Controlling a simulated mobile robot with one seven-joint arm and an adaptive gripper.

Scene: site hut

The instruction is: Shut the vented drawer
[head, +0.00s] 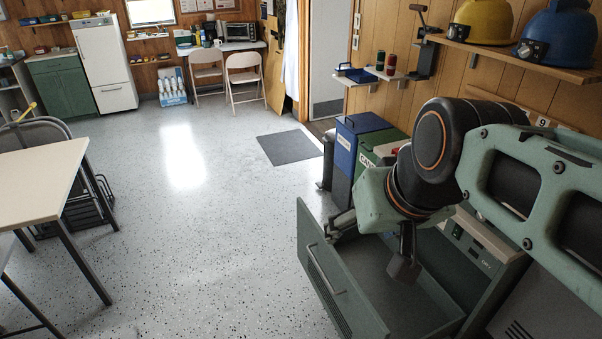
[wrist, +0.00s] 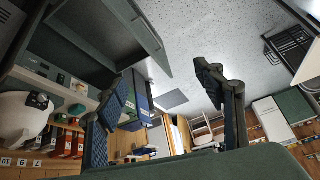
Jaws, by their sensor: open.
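The vented drawer (head: 328,278) stands pulled out of its grey-green cabinet (head: 480,250) at the lower right of the head view. Its front has a bar handle and vent slots, and its inside looks empty. In the wrist view the drawer (wrist: 143,35) is at the upper left, seen turned over. My gripper (head: 374,246) hangs over the drawer, one finger above the inside and the other near the far end of the front panel. I cannot tell whether it touches. In the wrist view my gripper (wrist: 167,80) is open, with nothing between its fingers.
Blue and green bins (head: 357,150) stand just beyond the drawer. A wall shelf (head: 510,58) with yellow and blue helmets is above my arm. A table (head: 35,180) is at the left. The speckled floor in front of the drawer is clear, with a dark mat (head: 289,148) farther off.

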